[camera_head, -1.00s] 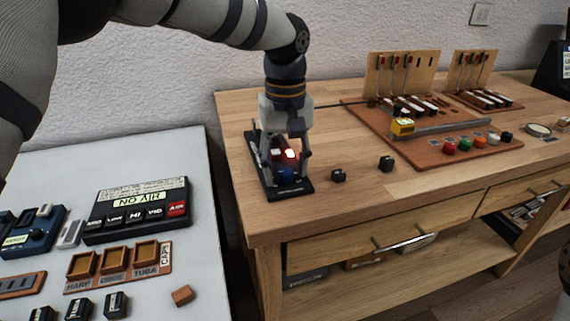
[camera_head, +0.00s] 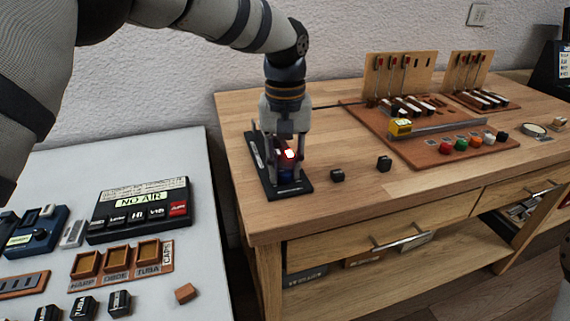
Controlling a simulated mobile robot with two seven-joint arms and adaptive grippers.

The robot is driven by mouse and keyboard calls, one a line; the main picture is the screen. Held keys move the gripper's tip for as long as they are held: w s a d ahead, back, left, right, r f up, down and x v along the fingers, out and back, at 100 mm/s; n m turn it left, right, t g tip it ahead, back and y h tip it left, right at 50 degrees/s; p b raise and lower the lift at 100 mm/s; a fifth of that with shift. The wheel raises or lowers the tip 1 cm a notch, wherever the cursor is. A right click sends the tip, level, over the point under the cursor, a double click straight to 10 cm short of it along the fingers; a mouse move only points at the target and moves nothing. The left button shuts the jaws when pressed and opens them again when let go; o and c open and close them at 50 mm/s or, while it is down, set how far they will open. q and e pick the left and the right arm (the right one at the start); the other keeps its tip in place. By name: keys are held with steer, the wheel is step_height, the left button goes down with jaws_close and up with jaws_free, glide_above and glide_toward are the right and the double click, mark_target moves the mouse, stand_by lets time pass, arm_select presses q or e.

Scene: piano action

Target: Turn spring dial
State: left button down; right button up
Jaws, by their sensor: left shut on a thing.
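A small black device (camera_head: 301,188) lies near the left end of the wooden table, with a lit red-and-white spot (camera_head: 290,155) on it. The dial's exact turn angle is too small to read. My right gripper is not in view.
A brown board (camera_head: 425,156) with a yellow block and coloured knobs lies farther right. A grey table (camera_head: 185,220) at left holds a black "NO AIR" panel (camera_head: 100,225).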

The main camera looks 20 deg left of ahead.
mark_target(285, 170)
arm_select(q)
steer(key=c, duration=1.3)
jaws_free()
step_height(285, 170, up, 12)
steer(key=shift+f, duration=0.1)
